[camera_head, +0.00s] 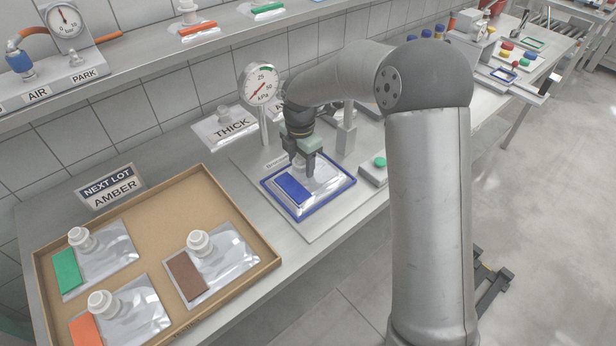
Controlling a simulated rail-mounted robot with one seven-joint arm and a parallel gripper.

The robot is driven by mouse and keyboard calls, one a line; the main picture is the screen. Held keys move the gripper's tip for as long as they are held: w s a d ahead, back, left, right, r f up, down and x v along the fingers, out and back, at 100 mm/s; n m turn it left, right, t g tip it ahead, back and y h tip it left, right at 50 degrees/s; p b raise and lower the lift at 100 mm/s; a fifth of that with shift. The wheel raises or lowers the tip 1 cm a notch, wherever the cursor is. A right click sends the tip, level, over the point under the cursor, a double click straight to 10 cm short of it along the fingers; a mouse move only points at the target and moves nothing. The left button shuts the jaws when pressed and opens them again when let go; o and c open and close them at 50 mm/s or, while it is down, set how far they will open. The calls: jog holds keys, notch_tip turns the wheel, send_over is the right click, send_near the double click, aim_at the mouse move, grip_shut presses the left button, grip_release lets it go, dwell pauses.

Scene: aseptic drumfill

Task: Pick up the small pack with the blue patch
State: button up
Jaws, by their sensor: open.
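The small silver pack with the blue patch (293,189) lies flat inside a blue-rimmed frame (322,206) on a pale plate on the bench. My gripper (305,168) points down over the upper part of this pack, with its fingers at or just above the pack's spout area. The fingers and arm hide the spout, so I cannot tell whether they touch it. The gripper is open.
A cardboard tray (240,225) at the lower left holds packs with green, brown and orange patches. A dial gauge (261,85) and a THICK sign (231,127) stand close behind my gripper. A green button box (376,168) is to the right.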

jog(key=shift+f, duration=0.3)
jog(key=c, duration=0.8)
jog(key=shift+r, duration=0.15)
